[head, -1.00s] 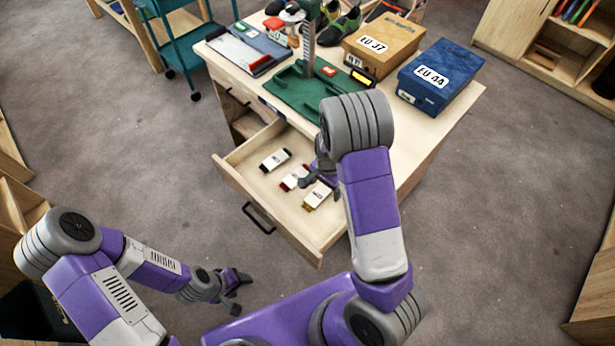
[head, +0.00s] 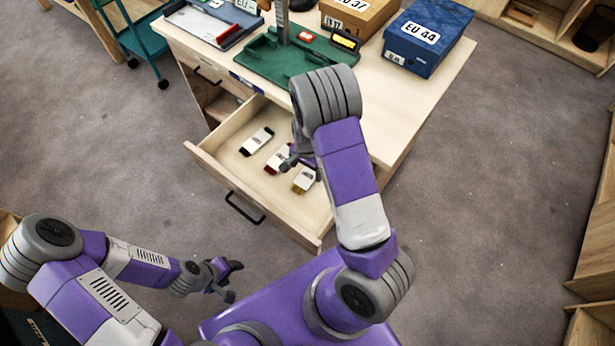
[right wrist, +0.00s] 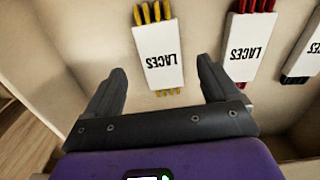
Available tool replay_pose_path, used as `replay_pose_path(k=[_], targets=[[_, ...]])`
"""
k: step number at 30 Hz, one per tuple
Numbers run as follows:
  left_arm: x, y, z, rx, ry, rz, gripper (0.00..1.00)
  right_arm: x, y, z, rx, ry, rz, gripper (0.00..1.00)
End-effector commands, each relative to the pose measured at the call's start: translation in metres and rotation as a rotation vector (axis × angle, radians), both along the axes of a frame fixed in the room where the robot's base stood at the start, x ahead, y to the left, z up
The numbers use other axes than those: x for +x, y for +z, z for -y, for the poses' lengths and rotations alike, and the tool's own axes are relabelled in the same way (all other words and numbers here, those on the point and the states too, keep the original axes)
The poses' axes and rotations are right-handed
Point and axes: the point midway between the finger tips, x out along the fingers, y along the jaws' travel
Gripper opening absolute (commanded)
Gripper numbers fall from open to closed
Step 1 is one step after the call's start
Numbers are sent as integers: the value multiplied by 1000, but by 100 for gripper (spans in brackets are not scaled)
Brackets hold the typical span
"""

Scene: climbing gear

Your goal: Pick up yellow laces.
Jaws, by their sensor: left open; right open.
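The yellow laces (head: 304,181) are a small bundle with a white label, lying in the open drawer at its right end. In the right wrist view the yellow laces (right wrist: 158,57) lie ahead of and between the fingers, with yellow ends above and below the label. My right gripper (right wrist: 162,72) is open and empty, above the drawer floor. In the head view my right arm partly hides that gripper (head: 295,160), close to the laces. My left gripper (head: 231,280) is open and empty, low in front of the drawer, away from the laces.
Red laces (head: 277,158) and black laces (head: 257,141) lie beside the yellow ones in the drawer (head: 232,182). The drawer walls surround them. Above, the tabletop holds a green stand (head: 270,62), a blue box (head: 430,35) and a brown box (head: 355,16).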

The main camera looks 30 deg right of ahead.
Motion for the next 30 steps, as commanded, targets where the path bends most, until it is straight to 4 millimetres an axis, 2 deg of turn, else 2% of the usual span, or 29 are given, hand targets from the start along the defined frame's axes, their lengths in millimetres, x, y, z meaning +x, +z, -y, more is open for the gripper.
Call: replay_pose_path(k=[3,7,15,27,30], targets=[[0,-12,0,0,0,0,59,2,-22,5,0,-2,-3,88],[0,-19,0,0,0,0,59,3,-40,5,0,-1,-2,88],[0,-19,0,0,0,0,59,3,-43,5,0,0,-1,88],[0,-19,0,0,0,0,59,3,-43,5,0,0,-1,29],[0,-19,0,0,0,0,59,3,-43,5,0,0,-1,29]])
